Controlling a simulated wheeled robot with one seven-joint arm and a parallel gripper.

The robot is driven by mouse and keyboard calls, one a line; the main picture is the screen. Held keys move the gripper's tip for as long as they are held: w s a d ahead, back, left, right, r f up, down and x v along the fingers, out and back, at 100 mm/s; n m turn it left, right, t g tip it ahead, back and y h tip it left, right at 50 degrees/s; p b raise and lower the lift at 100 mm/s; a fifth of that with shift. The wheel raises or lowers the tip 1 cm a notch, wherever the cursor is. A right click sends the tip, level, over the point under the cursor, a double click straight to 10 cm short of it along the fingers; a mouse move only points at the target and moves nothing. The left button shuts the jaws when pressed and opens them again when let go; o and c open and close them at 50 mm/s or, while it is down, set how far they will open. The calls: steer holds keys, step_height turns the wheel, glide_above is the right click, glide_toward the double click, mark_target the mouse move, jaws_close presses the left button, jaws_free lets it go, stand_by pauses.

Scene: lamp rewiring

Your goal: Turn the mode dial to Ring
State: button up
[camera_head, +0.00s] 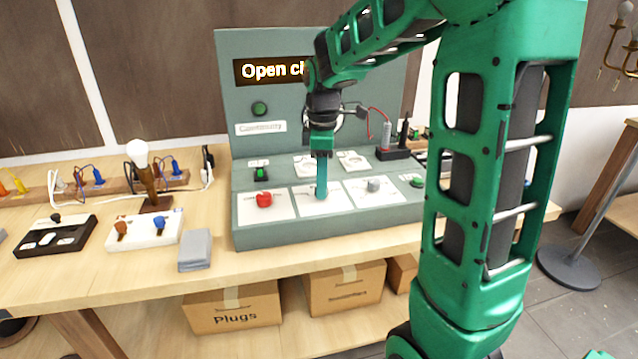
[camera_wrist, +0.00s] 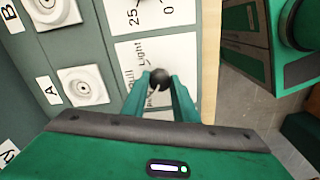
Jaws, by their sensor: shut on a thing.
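The console (camera_head: 330,228) has a sloped front with several white dial plates. My gripper (camera_head: 321,193) points down at the middle plate (camera_head: 310,208), between a red knob (camera_head: 264,199) and a grey knob (camera_head: 373,185). In the wrist view my gripper (camera_wrist: 160,88) has its two green fingers shut on a small dark knob (camera_wrist: 160,76), seemingly the mode dial. Its plate (camera_wrist: 126,52) carries a readable "Light" label. Other labels are partly hidden by the fingers, and I cannot read "Ring" or tell where the dial points. The console's screen (camera_head: 262,71) reads "Open ci", the rest hidden by my arm.
Two round sockets (camera_wrist: 83,88) (camera_wrist: 50,8) sit beside the plates. A green button (camera_head: 260,108) is on the upright panel. A grey block (camera_head: 195,250) and trays (camera_head: 145,231) stand left of the console. My arm hides the bench's right part.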

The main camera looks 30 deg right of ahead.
steer(key=shift+w+r, duration=0.1)
steer(key=shift+w, duration=0.1)
steer(key=o, duration=1)
steer(key=shift+o, duration=0.3)
steer(key=shift+s, duration=0.1)
step_height(320, 180, up, 11)
steer(key=shift+f, duration=0.2)
